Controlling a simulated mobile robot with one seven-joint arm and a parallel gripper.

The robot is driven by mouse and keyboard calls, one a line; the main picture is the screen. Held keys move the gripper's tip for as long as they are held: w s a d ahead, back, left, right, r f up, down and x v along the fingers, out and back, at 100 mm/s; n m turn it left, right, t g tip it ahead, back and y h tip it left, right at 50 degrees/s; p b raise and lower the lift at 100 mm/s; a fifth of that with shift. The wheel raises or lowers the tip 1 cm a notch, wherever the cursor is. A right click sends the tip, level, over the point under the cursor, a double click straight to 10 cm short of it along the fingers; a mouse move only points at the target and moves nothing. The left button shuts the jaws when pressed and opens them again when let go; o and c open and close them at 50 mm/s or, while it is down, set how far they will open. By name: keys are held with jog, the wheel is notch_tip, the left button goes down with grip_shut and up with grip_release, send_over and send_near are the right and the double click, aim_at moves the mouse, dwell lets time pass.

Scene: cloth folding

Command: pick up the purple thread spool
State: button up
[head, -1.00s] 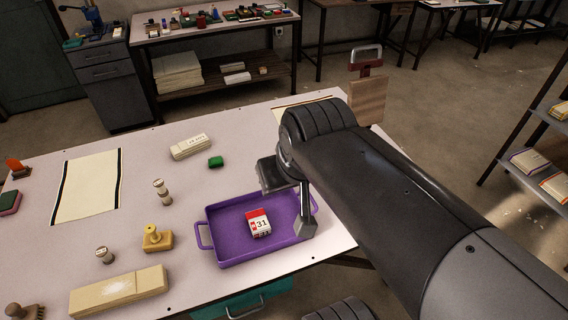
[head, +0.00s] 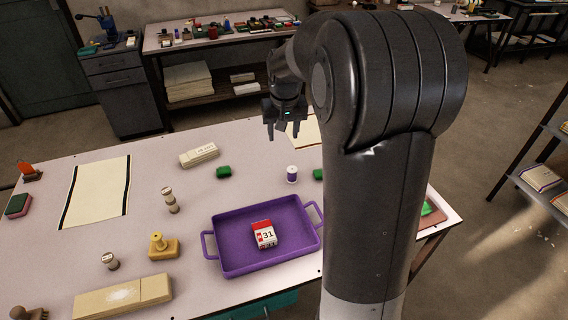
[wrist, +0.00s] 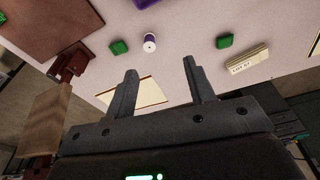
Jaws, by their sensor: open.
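The purple thread spool (head: 292,174) stands on the white table behind the purple tray, with white ends and a purple band of thread. It also shows in the wrist view (wrist: 150,42), beyond my fingertips and near the middle. My gripper (head: 283,136) is open and empty, raised above the table's far edge, behind the spool. In the wrist view my gripper's two fingers (wrist: 160,68) are spread apart with nothing between them. The spool is apart from the fingers.
The purple tray (head: 228,272) holds a small calendar box (head: 264,235). A pale box (head: 198,155) lies farther left.

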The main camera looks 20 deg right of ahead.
jog(key=w+d+f+g, duration=0.1)
jog(key=w+d+f, duration=0.2)
jog(key=w+f, duration=0.4)
jog(key=m+g, duration=0.1)
send_over(292, 169)
notch_tip(292, 169, down, 11)
jog(key=shift+a, duration=0.1)
jog(key=shift+w+f, duration=0.1)
jog(key=shift+f, duration=0.55)
notch_tip(292, 169, down, 10)
jog(key=shift+f, duration=0.1)
jog(key=shift+c, duration=0.3)
jog(key=c, duration=0.7)
jog(key=shift+c, duration=0.2)
